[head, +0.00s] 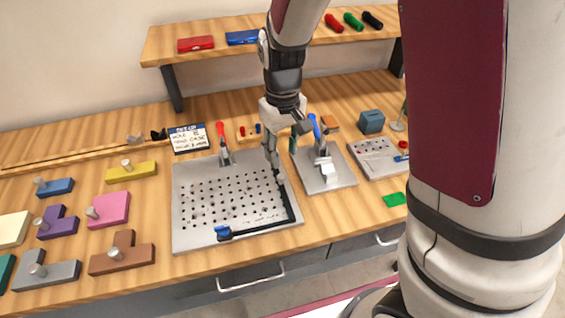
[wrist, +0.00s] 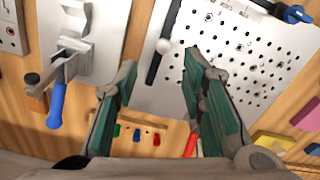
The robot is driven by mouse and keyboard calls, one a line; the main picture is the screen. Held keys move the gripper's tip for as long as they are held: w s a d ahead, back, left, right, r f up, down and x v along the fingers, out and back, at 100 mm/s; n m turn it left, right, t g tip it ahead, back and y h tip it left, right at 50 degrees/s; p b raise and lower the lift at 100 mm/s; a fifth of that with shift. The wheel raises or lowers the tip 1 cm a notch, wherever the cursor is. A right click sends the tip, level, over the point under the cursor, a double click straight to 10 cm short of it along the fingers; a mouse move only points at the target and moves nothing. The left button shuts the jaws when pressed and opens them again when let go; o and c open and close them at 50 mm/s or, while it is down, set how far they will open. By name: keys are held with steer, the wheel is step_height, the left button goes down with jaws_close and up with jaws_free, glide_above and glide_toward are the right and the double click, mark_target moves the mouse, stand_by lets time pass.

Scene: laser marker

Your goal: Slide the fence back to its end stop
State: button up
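The fence is a black L-shaped bar (head: 292,206) along the right and front edges of the perforated metal plate (head: 185,238). A blue knob (head: 223,233) sits at its front left end. My gripper (head: 277,177) points down at the far end of the fence's right arm. In the wrist view, my gripper (wrist: 160,66) is open, and the fence's black arm (wrist: 165,35) ends between the two fingertips as pictured. I cannot tell whether the fingers touch the fence. No end stop can be made out clearly.
A red-handled clamp (head: 223,143) stands behind the plate. A blue-handled clamp on a second plate (head: 328,185) stands close on the right. Coloured blocks with knobs, including a pink one (head: 108,209), lie to the left. A shelf (head: 210,50) spans the back.

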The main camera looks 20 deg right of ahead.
steer(key=shift+r, duration=2.2)
steer(key=s+d+r+m+t, duration=0.1)
steer(key=s+d+r+t, duration=0.1)
steer(key=s+r, duration=0.5)
steer(key=s+d+r+m+t, duration=0.2)
steer(key=s+r, duration=0.6)
steer(key=s, duration=0.4)
steer(key=shift+s+d+m+t, duration=0.3)
steer(key=shift+d+t, duration=0.3)
steer(key=shift+d, duration=0.45)
steer(key=shift+w+r, duration=0.1)
